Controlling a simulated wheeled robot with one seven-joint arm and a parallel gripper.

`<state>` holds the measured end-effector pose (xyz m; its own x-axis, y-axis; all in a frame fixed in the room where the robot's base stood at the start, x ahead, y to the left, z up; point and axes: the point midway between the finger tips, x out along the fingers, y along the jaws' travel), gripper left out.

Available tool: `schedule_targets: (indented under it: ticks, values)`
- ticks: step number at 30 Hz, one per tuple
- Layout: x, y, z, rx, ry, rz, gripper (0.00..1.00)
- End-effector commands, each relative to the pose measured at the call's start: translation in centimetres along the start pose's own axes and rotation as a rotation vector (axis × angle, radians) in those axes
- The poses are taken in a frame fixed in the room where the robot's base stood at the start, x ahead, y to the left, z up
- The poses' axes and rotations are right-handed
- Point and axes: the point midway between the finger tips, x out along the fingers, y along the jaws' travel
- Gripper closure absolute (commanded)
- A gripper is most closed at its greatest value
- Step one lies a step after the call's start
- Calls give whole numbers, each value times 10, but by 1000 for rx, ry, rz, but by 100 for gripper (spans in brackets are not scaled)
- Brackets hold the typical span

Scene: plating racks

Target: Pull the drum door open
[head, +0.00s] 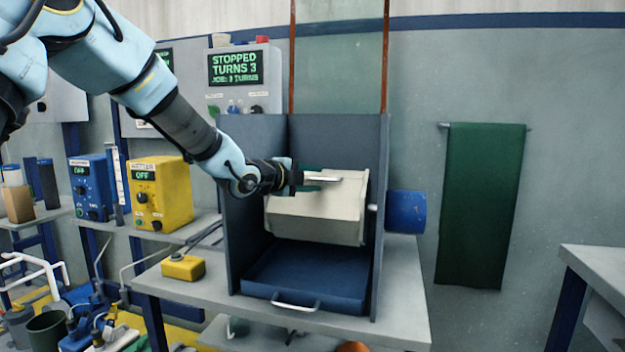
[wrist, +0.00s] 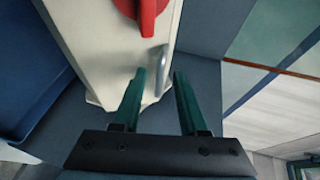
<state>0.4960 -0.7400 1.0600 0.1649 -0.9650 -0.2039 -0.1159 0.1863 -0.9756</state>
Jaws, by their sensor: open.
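The cream drum (head: 316,215) sits inside a grey-blue housing (head: 254,190), with its door closed as far as I can tell. A metal bar handle (head: 327,179) stands out from the drum's upper front. My gripper (head: 308,177) reaches in from the left at the handle. In the wrist view, its two green fingers (wrist: 160,76) are open, one on each side of the metal handle (wrist: 161,72). I cannot tell whether either finger touches it. A red latch or knob (wrist: 148,14) shows on the drum beyond the handle.
A blue tray (head: 315,272) with a front handle lies below the drum. Housing walls stand close on both sides. A blue motor cylinder (head: 406,211) is outside to the right. A yellow box (head: 183,267) sits on the bench's left. The display (head: 235,67) reads STOPPED, TURNS 3.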

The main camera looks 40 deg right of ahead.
Motion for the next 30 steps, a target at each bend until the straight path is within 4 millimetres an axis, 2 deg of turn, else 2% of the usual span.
schedule_targets:
  ticks: [2, 14, 30]
  values:
    - [0, 0, 0, 0, 0, 0, 58]
    - [0, 0, 0, 0, 0, 0, 100]
    - [0, 0, 0, 0, 0, 0, 100]
